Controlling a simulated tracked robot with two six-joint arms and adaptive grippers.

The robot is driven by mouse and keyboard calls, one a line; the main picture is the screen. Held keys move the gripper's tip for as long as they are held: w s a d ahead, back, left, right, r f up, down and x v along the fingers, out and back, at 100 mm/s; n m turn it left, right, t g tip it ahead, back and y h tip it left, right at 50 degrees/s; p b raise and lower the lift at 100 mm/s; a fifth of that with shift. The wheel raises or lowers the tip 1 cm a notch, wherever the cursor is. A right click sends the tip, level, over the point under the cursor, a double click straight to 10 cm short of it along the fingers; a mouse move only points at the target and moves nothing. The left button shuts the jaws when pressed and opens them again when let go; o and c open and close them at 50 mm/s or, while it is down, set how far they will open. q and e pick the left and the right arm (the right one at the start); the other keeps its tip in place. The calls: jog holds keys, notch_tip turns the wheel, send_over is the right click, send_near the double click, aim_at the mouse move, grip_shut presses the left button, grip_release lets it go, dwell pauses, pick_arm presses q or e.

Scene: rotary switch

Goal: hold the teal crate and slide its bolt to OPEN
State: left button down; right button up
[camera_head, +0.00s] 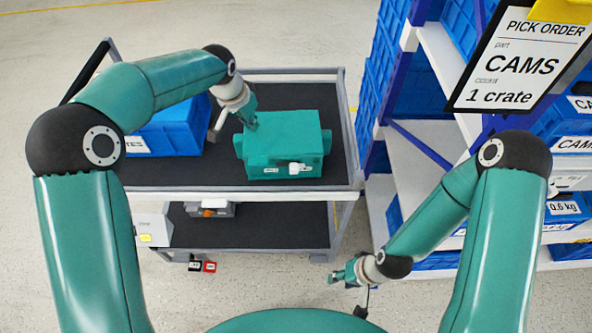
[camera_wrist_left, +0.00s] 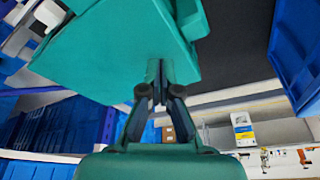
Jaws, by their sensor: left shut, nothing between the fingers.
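The teal crate (camera_head: 290,130) stands on the cart's upper deck. Its white bolt knob (camera_head: 295,168) is on the front face, toward the right, between two small white labels whose text is too small to read. My left gripper (camera_head: 250,122) is at the crate's upper left edge, shut and empty. In the left wrist view the closed fingertips (camera_wrist_left: 160,92) are right beside the crate (camera_wrist_left: 115,50), and I cannot tell whether they touch it. My right gripper (camera_head: 343,275) hangs over the floor, right of the cart and away from the crate; its finger opening is unclear.
A blue bin (camera_head: 178,135) stands left of the crate on the cart (camera_head: 230,192). A shelf rack (camera_head: 425,160) with blue bins is close on the right. A sign reading PICK ORDER, CAMS, 1 crate (camera_head: 522,65) hangs at upper right. Dark deck behind the crate is bare.

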pick_arm(q)
jog(key=shift+f, duration=0.15)
pick_arm(e)
jog(key=shift+f, duration=0.15)
pick_arm(q)
jog(key=shift+f+b, duration=0.6)
pick_arm(e)
jog(key=shift+f, duration=0.45)
pick_arm(q)
jog(key=shift+s+f, duration=0.1)
jog(key=shift+f, duration=0.05)
pick_arm(e)
jog(key=shift+o, duration=0.4)
